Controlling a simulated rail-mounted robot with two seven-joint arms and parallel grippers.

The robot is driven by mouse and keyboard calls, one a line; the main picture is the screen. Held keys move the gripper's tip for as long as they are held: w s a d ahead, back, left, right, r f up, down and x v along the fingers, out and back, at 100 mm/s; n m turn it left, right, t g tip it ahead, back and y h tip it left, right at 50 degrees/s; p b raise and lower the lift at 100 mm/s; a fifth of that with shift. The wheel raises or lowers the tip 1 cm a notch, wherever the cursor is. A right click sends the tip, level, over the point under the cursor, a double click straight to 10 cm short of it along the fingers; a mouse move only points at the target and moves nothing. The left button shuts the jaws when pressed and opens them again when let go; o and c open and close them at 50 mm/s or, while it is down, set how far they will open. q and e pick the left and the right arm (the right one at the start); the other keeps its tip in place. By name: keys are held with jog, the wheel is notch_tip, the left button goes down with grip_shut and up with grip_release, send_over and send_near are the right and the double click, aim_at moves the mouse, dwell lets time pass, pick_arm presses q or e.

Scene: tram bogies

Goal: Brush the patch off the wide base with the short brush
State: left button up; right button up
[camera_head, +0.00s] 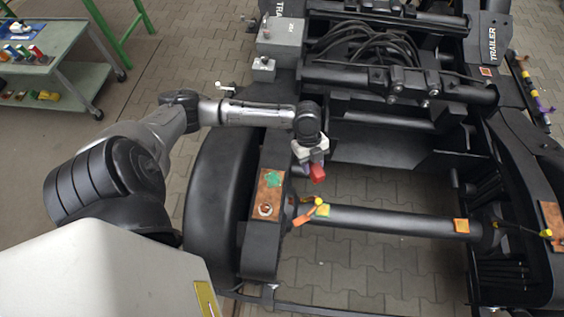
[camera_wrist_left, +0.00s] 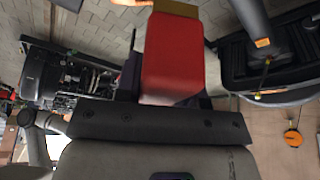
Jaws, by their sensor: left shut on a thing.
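My left gripper (camera_head: 311,158) is shut on a red-handled tool, which I take to be the short brush (camera_head: 317,173). In the left wrist view the brush (camera_wrist_left: 173,55) is a red block with a yellow-brown end at the top. A copper-brown plate, apparently the wide base (camera_head: 270,191), lies on the black frame beam below and left of the gripper. A green patch (camera_head: 273,179) is on its upper part, and a round metal fitting (camera_head: 265,210) is on its lower part. The brush is in the air, apart from the patch. My right gripper is not in view.
An orange-yellow tagged fitting (camera_head: 313,210) sits beside the plate. A grey box (camera_head: 281,40) and black hoses are behind. A tool cart (camera_head: 62,75) stands at the far left.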

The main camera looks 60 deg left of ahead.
pick_arm(q)
jog(key=s+a+f+m+b, duration=0.1)
jog(key=s+a+f+m, duration=0.1)
jog(key=f, duration=0.2)
jog(key=s+a+f+m+g+b, duration=0.1)
jog(key=s+a+f+m+b, duration=0.1)
jog(key=f, duration=0.2)
jog(key=s+a+f+m+g+y+b, duration=0.1)
jog(key=s+a+f+m+b, duration=0.1)
jog(key=s+f, duration=0.1)
jog(key=shift+a+f, duration=0.15)
jog(key=shift+f, duration=0.55)
jog(key=shift+r, duration=0.15)
